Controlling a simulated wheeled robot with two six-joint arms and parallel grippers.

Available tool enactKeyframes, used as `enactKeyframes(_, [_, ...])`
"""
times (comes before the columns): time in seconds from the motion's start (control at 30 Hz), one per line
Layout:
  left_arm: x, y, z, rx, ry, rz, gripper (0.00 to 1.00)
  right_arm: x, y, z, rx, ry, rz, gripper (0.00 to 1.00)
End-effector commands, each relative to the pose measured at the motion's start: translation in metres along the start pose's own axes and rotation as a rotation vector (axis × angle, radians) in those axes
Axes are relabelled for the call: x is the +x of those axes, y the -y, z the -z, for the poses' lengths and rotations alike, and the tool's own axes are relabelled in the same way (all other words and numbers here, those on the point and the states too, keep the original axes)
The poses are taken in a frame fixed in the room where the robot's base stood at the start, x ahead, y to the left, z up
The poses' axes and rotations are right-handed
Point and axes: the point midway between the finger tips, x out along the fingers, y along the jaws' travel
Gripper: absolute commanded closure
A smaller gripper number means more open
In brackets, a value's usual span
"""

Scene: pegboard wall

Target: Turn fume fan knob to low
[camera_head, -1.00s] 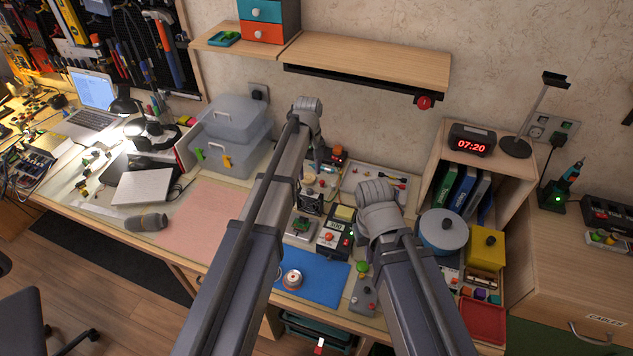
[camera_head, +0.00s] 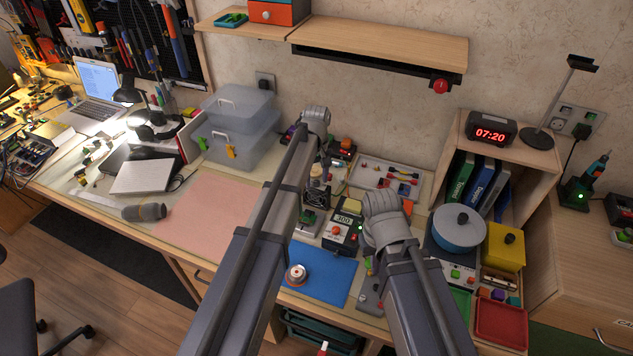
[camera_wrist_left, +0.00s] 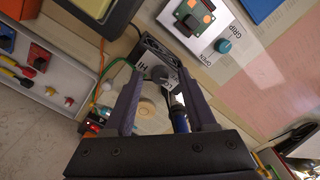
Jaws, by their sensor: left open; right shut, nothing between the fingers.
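The fume fan (camera_wrist_left: 157,52) is a small box with a black grille and a pale panel marked HI, seen in the left wrist view. Its grey round knob (camera_wrist_left: 161,74) sits on that panel, between my left fingertips. My left gripper (camera_wrist_left: 160,84) is open, one finger on each side of the knob; I cannot tell if they touch it. In the head view my left arm partly covers the fan (camera_head: 316,194), and the knob is not clear. My right gripper (camera_head: 380,232) is over the bench to the right, its fingers mostly hidden by its wrist.
A panel marked OPEN and GRIP (camera_wrist_left: 205,35) lies beside the fan. A blue mat (camera_head: 325,280) with a spool (camera_head: 296,275) lies in front. A blue pot (camera_head: 459,230) stands right of my right arm.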

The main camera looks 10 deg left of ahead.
Motion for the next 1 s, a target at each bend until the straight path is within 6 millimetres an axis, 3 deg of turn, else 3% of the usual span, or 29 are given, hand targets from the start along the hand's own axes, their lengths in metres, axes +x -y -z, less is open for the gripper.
enactKeyframes(0.17, [-0.0009, 0.0, 0.0, 0.0, 0.0, 0.0, 0.46, -0.0009, -0.0001, -0.0001, 0.0, 0.0, 0.0, 1.0])
enactKeyframes(0.63, [-0.0008, 0.0, 0.0, 0.0, 0.0, 0.0, 0.99, -0.0008, -0.0001, -0.0001, 0.0, 0.0, 0.0, 1.0])
enactKeyframes(1.0, [-0.0008, 0.0, 0.0, 0.002, 0.0, 0.0, 1.0, -0.0008, -0.0001, -0.0001, 0.0, 0.0, 0.0, 1.0])
